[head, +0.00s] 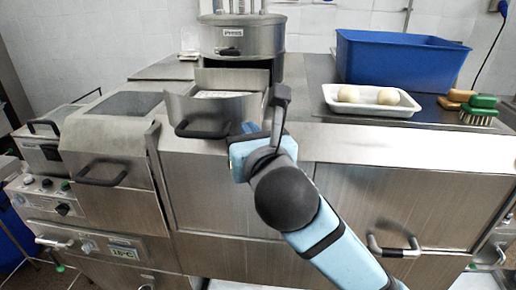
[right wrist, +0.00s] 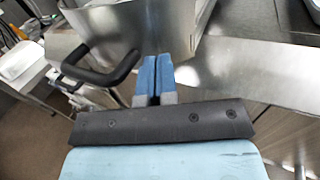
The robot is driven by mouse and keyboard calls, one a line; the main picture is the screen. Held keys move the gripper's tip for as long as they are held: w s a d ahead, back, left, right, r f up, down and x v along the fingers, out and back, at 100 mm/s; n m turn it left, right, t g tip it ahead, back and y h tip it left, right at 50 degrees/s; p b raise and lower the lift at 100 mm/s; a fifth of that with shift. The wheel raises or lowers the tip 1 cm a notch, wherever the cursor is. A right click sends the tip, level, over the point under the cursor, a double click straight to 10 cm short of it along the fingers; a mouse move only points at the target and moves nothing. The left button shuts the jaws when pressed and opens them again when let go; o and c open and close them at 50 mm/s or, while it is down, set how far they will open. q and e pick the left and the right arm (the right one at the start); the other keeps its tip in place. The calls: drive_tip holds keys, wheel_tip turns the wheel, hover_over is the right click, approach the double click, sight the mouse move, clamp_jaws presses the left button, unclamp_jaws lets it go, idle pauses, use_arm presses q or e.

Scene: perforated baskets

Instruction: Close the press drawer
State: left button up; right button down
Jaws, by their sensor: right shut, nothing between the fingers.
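The press (head: 240,38) is a round steel machine labelled "Press" at the back of the counter. Its steel drawer (head: 237,112) is pulled out toward me, with something pale inside. The drawer's black handle (head: 200,130) is on its front. My right gripper (head: 249,128) is shut and empty, its blue fingertips close to the drawer front, right of the handle. In the right wrist view the shut fingers (right wrist: 153,82) point at the drawer front (right wrist: 190,38), with the handle (right wrist: 98,70) to their left. I cannot tell whether they touch. My left gripper is not in view.
A white tray (head: 345,107) with two dough balls, a blue bin (head: 400,60) and brushes (head: 479,110) stand on the counter at right. A steel lidded unit (head: 110,150) with a handle is at left. Cabinet handles (head: 395,250) protrude below.

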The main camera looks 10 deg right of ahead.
sight(254, 117)
drive_tip(key=shift+w+a, duration=0.15)
drive_tip(key=shift+w, duration=0.65)
drive_tip(key=shift+w, duration=0.1)
drive_tip(key=w+p, duration=0.1)
drive_tip(key=w+d+p, duration=0.1)
drive_tip(key=w, duration=0.1)
drive_tip(key=w+p, duration=0.1)
drive_tip(key=w, duration=0.1)
drive_tip(key=shift+d+r+p, duration=0.4)
drive_tip(key=w, duration=0.2)
drive_tip(key=w+d+p, duration=0.1)
drive_tip(key=w, duration=0.1)
drive_tip(key=w+d+p, duration=0.1)
drive_tip(key=w, duration=0.2)
drive_tip(key=shift+d+f, duration=0.15)
drive_tip(key=shift+f, duration=0.2)
drive_tip(key=shift+w, duration=0.25)
drive_tip(key=shift+f, duration=0.1)
drive_tip(key=shift+d+p, duration=0.1)
drive_tip(key=shift+p, duration=0.3)
